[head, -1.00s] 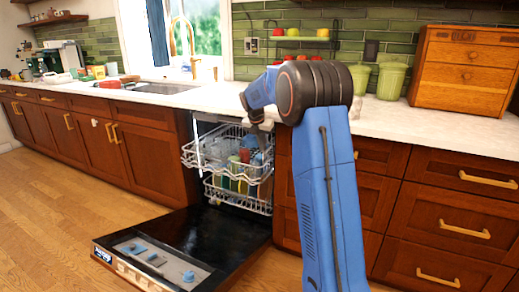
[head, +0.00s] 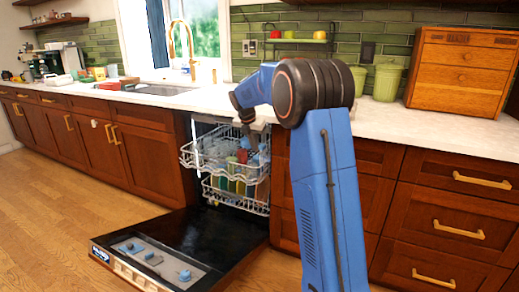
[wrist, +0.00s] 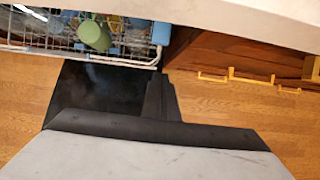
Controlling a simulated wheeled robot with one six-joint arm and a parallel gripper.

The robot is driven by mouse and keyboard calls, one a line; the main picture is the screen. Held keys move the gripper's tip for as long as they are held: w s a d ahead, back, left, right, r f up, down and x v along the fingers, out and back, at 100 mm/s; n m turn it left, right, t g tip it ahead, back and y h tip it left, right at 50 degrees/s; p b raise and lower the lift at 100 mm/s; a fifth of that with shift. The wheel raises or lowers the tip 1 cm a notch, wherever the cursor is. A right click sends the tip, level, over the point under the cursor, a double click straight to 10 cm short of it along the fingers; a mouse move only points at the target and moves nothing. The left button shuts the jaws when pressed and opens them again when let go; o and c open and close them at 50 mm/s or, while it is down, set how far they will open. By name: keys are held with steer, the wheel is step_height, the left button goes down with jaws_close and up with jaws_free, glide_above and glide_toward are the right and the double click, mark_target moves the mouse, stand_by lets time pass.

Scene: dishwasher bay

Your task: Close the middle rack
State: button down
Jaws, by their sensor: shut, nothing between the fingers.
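The middle rack (head: 188,157) is a white wire rack in the open dishwasher. It is pulled out past the front of the cabinets and holds cups and other dishes. In the wrist view the rack (wrist: 130,58) crosses the top left, with a green cup in it. My gripper (head: 249,138) is shut and empty, pointing down at the right side of the rack. Whether it touches the rack I cannot tell. The fingertips are hard to make out in both views.
The dishwasher door (head: 195,232) lies open and low in front. A lower rack (head: 215,190) with dishes sits under the middle rack. The white counter (head: 400,120) runs above, close to my arm. Drawers with gold handles (head: 460,232) stand at right. The wood floor (head: 60,200) at left is clear.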

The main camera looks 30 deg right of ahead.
steer(key=v, duration=0.7)
steer(key=w+d+f+m+t+y, duration=0.15)
steer(key=f+t, duration=0.25)
steer(key=f, duration=0.4)
steer(key=w+d+f+m+t, duration=0.1)
steer(key=w+f+m+t, duration=0.15)
steer(key=f, duration=0.55)
steer(key=s+a+m+t, duration=0.1)
steer(key=s+m+t, duration=0.4)
steer(key=s+t, duration=0.6)
steer(key=g, duration=0.2)
glide_toward(261, 162)
steer(key=w+a+r, duration=0.2)
steer(key=w+a, duration=0.1)
steer(key=a, duration=0.1)
steer(key=shift+h, duration=0.35)
steer(key=shift+w+d+r, duration=0.1)
steer(key=shift+w+d, duration=0.7)
steer(key=shift+w, duration=0.05)
steer(key=shift+w+d+r, duration=0.15)
steer(key=shift+w+d, duration=0.65)
